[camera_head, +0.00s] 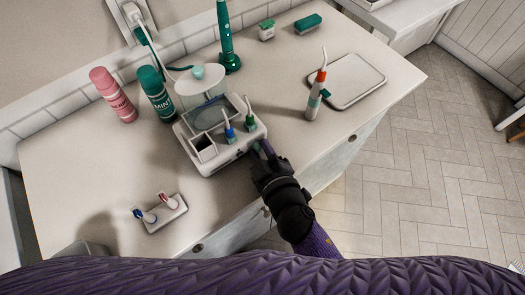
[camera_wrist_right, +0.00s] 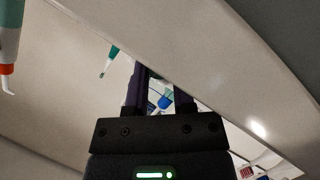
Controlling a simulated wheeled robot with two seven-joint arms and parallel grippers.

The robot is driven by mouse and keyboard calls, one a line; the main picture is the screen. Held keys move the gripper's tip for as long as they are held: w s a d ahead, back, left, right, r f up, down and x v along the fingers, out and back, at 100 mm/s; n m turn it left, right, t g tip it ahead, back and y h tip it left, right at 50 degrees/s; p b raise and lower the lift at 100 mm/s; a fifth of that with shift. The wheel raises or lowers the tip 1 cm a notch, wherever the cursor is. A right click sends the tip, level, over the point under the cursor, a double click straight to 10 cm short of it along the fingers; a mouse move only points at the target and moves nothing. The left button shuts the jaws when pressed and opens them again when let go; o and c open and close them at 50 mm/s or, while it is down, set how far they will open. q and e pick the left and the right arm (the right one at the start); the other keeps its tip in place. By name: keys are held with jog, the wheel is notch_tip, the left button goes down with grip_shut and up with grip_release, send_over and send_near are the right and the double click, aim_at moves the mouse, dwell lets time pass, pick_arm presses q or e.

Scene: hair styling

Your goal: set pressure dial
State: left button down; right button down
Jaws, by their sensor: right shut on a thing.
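The white water flosser base (camera_head: 184,142) stands on the counter with a clear tank (camera_head: 207,112) under a white lid. Blue and green tips stand upright along its right part. My right gripper (camera_head: 264,151) is at the base's front right corner, its fingers angled toward the front face. It is shut on a small part there, which I take to be the pressure dial; the fingers hide it. In the right wrist view both fingers (camera_wrist_right: 161,88) show, with a blue tip (camera_wrist_right: 165,101) seen between them. The dial's setting cannot be read. My left gripper is not in view.
A white handle with an orange collar (camera_head: 318,92) stands right, beside a pale tray (camera_head: 355,80). Pink (camera_head: 113,95) and green (camera_head: 157,94) cans, a green toothbrush (camera_head: 226,38) and a small tip holder (camera_head: 165,213) stand around the base.

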jog(key=shift+a+n, duration=0.1)
jog(key=shift+n, duration=0.2)
dwell(0.4)
jog(key=c, duration=0.7)
grip_release()
jog(key=shift+c, duration=0.2)
